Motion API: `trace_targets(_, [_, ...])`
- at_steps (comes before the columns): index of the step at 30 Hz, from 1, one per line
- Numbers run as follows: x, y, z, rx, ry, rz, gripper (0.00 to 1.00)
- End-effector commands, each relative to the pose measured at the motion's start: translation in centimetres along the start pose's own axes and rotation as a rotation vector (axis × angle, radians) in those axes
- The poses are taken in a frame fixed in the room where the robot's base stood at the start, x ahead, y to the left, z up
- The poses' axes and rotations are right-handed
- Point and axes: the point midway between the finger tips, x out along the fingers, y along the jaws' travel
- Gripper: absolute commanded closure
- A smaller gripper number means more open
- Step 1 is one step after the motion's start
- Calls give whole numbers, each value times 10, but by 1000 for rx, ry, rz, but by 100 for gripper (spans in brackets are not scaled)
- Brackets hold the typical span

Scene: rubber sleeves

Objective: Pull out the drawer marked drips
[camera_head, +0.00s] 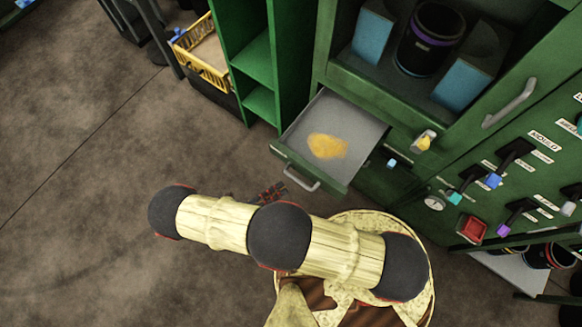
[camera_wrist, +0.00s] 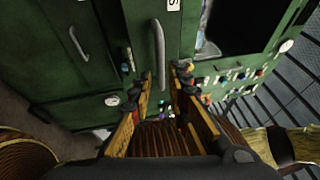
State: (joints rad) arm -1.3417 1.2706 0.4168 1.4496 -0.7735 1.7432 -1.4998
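A green drawer (camera_head: 357,114) stands pulled out of the cabinet, its grey inside showing a yellow patch. Its front carries a metal bar handle (camera_head: 302,180). No word can be read on it in the head view. My gripper (camera_head: 270,193) is mostly hidden behind my arm, just left of that handle. In the wrist view my gripper (camera_wrist: 163,72) has its two fingers apart, with a grey bar handle (camera_wrist: 158,50) showing between and ahead of them. Neither finger clearly touches it.
The green cabinet (camera_head: 385,182) has an open shelf above the drawer with a dark canister (camera_head: 430,40) and blue boxes. Levers and labels fill its right side. A green shelf unit (camera_head: 253,60) and yellow crate (camera_head: 203,48) stand left. The floor at left is clear.

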Motion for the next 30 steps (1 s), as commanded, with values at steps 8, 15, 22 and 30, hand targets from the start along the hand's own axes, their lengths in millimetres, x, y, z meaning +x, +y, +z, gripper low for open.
trace_targets(8, [-40, 1, 0, 1, -1, 1, 82])
trace_targets(15, [-46, 0, 0, -1, 1, 0, 82])
trace_targets(22, [-46, 0, 0, 0, 0, 0, 82])
trace_targets(30, [-46, 0, 0, 4, 0, 0, 82])
